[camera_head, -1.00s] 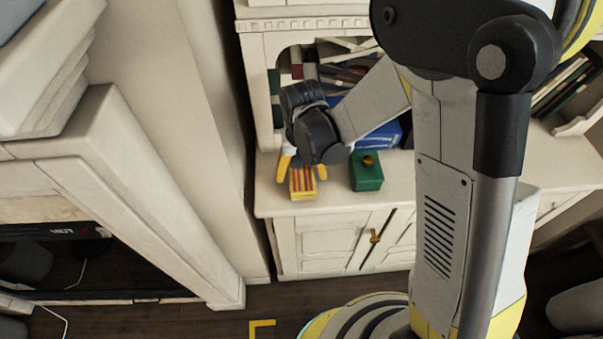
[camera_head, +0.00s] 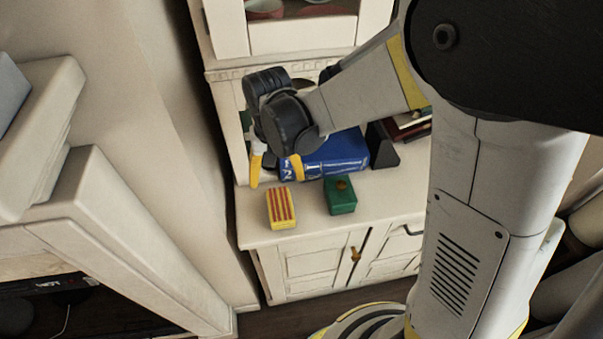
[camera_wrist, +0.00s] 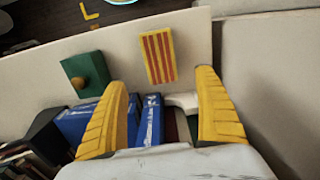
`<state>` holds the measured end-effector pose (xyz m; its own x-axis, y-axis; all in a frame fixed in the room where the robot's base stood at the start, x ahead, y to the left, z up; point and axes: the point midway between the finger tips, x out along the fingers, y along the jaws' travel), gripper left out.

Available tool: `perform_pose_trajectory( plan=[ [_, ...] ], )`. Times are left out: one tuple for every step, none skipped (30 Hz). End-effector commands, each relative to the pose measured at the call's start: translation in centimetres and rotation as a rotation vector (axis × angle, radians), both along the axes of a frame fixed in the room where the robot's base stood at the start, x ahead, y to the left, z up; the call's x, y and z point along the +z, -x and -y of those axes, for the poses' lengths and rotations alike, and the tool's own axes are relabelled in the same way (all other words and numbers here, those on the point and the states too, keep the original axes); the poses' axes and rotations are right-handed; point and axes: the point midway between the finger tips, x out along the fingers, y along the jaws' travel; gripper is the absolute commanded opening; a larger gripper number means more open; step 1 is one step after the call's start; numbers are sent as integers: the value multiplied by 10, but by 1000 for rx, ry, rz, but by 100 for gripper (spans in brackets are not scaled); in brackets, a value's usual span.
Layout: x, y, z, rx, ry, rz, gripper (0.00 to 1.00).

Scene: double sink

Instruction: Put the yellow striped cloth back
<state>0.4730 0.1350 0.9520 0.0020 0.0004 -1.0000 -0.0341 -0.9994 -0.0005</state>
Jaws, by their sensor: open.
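The yellow striped cloth (camera_head: 281,208) is a folded yellow block with red stripes, lying on the white cabinet top (camera_head: 310,222) near its left front corner. It also shows in the wrist view (camera_wrist: 158,55), beyond and between my fingertips. My gripper (camera_head: 275,172) is open and empty, apart from the cloth, above and behind it toward the shelf. Its two yellow fingers (camera_wrist: 165,100) stand wide apart in the wrist view. Nothing touches the cloth except the cabinet top.
A green box with a round orange-brown knob (camera_head: 340,196) stands just right of the cloth. Blue books (camera_head: 338,155) lie behind it, with a dark bookend (camera_head: 381,145) at their right. A wall rises close on the left. The cabinet front edge is clear.

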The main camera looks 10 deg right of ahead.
Motion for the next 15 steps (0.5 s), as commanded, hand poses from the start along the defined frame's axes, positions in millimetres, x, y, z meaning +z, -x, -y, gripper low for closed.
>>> perform_pose_trajectory(
  plan=[
    [2, 0, 1, 0, -1, 3, 81],
    [4, 1, 2, -1, -2, 7, 81],
    [8, 2, 5, -1, -4, 16, 81],
    [13, 3, 8, -1, -7, 26, 81],
    [19, 5, 13, -1, -12, 41, 81],
    [29, 8, 19, 0, -17, 65, 81],
    [38, 11, 25, 0, -22, 87, 81],
    [47, 15, 32, 1, -26, 112, 81],
    [60, 21, 41, 2, -33, 148, 81],
    [69, 26, 49, 4, -36, 177, 81],
    [78, 31, 56, 5, -39, 207, 81],
    [88, 38, 65, 7, -42, 248, 81],
    [96, 44, 72, 9, -43, 278, 81],
    [102, 50, 79, 11, -41, 309, 81],
    [110, 58, 87, 14, -40, 349, 81]
  ],
)
